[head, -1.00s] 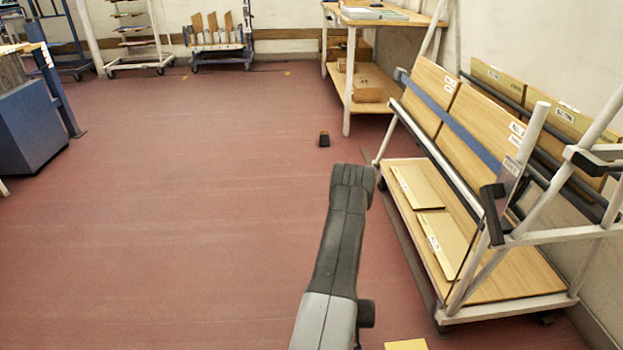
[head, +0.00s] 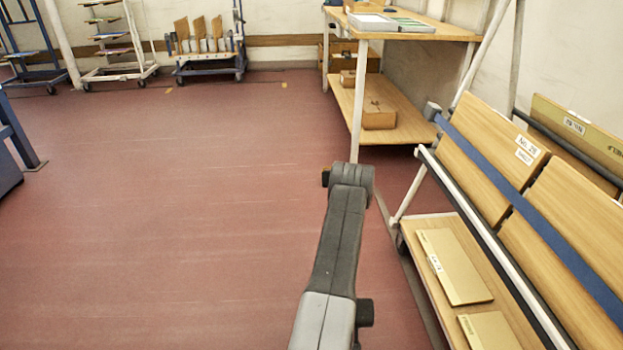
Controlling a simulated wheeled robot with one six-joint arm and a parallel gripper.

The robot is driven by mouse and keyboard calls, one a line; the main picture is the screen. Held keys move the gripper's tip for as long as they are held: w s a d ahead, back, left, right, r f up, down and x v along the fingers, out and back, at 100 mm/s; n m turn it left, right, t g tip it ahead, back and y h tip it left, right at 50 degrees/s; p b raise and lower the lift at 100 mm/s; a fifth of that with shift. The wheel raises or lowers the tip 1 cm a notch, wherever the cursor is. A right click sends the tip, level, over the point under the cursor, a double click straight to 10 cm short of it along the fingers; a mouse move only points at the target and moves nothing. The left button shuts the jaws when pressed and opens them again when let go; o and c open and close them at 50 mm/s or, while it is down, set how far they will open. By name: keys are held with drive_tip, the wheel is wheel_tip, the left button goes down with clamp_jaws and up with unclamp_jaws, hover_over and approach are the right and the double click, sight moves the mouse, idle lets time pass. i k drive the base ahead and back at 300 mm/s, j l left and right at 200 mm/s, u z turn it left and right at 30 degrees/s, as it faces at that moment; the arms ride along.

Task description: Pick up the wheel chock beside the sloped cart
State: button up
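My arm reaches up the middle of the view, but my gripper does not show.
A wooden workbench (head: 358,100) with a lower shelf stands beyond the chock. A small cart with upright boards (head: 208,62) and a tiered rack (head: 118,72) stand at the back wall. A blue frame edges in at left. The floor at left and centre is clear.

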sight(325, 175)
drive_tip(key=i, duration=3.15)
drive_tip(key=u, duration=0.05)
